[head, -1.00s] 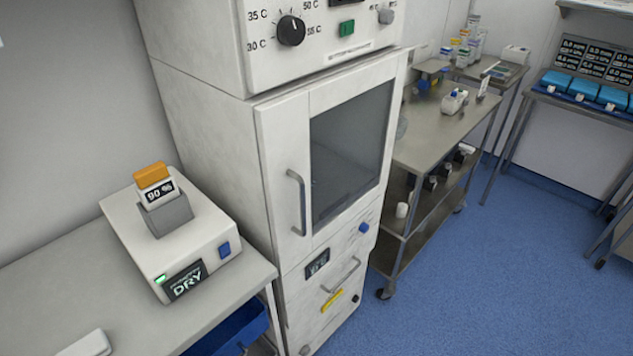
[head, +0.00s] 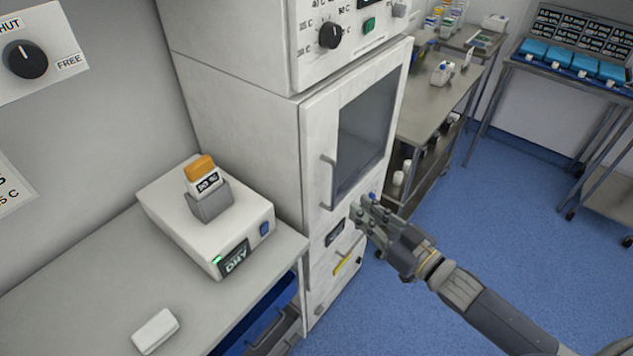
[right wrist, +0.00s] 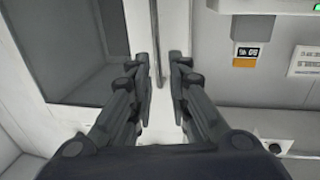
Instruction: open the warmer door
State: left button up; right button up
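The warmer door (head: 318,148) is a white panel with a dark window (head: 364,135) on the tall white cabinet, and it is shut. Its grey vertical bar handle (head: 327,182) is on the door's left side. My right gripper (head: 362,212) is in front of the cabinet, to the lower right of the handle. In the right wrist view its fingers (right wrist: 159,75) are apart, with the handle (right wrist: 155,45) showing between and beyond them. The fingers look empty, and I cannot tell that they touch the handle. My left gripper is not in view.
A lower drawer with a yellow label (head: 342,266) is under the door. A bench (head: 85,285) at the left holds a white device (head: 165,215) with an orange-capped block. A steel cart (head: 430,105) stands right of the cabinet. Blue floor (head: 480,200) is open at the right.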

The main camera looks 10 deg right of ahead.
aim_at(335, 187)
jog(key=p+x, duration=0.1)
jog(key=x, duration=0.2)
jog(key=p+x, duration=0.1)
jog(key=x, duration=0.3)
jog(key=p+x, duration=0.1)
jog(key=x, duration=0.2)
jog(key=shift+w+d, duration=0.2)
jog(key=shift+w, duration=0.1)
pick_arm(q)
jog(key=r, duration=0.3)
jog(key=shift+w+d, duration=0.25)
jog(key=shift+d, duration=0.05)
pick_arm(e)
jog(key=shift+w+a+f, duration=0.1)
grip_shut()
